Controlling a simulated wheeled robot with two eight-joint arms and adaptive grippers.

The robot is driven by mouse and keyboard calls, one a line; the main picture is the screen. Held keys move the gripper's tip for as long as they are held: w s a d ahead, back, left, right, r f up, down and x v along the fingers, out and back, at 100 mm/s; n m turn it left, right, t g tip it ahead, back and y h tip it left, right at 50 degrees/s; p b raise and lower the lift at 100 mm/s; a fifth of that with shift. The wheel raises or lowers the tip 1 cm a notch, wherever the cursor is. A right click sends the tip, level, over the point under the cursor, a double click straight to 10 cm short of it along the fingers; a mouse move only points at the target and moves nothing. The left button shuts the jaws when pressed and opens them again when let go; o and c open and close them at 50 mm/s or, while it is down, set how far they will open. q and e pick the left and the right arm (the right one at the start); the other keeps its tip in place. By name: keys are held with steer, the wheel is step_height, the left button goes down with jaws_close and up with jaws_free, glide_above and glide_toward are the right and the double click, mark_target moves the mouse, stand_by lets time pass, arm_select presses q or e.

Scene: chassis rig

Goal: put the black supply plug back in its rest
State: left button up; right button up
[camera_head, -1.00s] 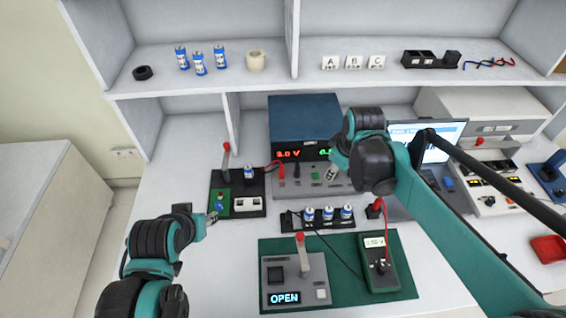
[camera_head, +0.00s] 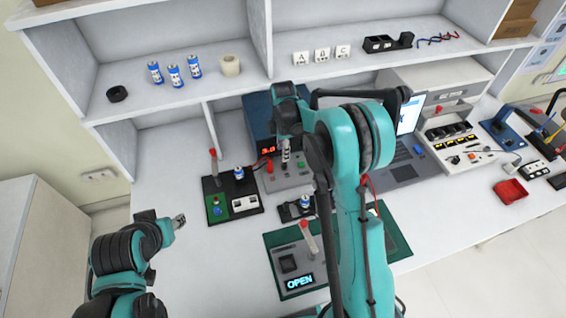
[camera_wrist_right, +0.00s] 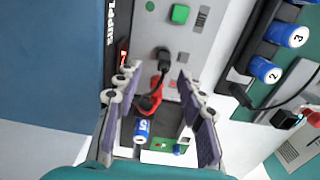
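A black plug (camera_wrist_right: 163,59) with a black lead stands on the grey panel (camera_wrist_right: 178,88) of the bench supply, ahead of my right gripper in the right wrist view.
The switch board (camera_head: 216,186) with a red-topped lever stands left of the supply (camera_head: 257,116). A battery holder (camera_wrist_right: 238,78) with numbered blue cells is close right of my right gripper. An OPEN display unit (camera_head: 284,262) sits nearer me. White table is clear at left.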

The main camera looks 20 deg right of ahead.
steer(key=f, duration=0.1)
steer(key=f+b, duration=0.1)
steer(key=f, duration=0.1)
steer(key=f+b, duration=0.1)
steer(key=shift+s+d+f, duration=0.2)
steer(key=shift+s+f, duration=0.1)
steer(key=shift+f, duration=0.45)
steer(key=shift+r, duration=0.1)
steer(key=shift+c, duration=1.2)
jaws_close()
